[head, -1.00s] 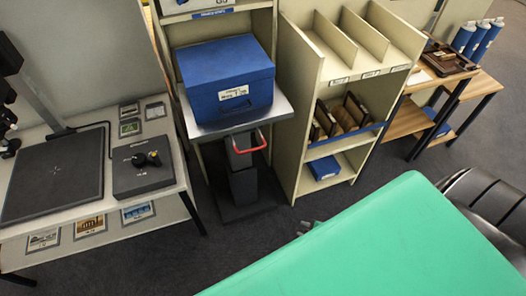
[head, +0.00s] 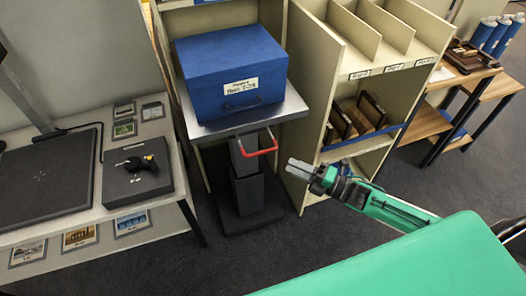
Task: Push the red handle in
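The red handle (head: 261,151) is a U-shaped bar that sticks out from the front of the dark lift column (head: 247,180), just under the grey platform (head: 205,130). A blue archival box (head: 228,75) with a white label rests on that platform. My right gripper (head: 292,168) is on a green arm to the right of the handle and a little lower in the picture. Its fingers point left and look apart from the handle. They look close together, but I cannot tell whether they are shut. My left gripper is not in view.
A cream shelf unit (head: 315,75) with dividers stands right behind my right gripper. A table (head: 180,205) with a dark device (head: 137,172) is at the left. A wooden side table (head: 440,95) with blue bottles is at the right. Floor in front of the column is clear.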

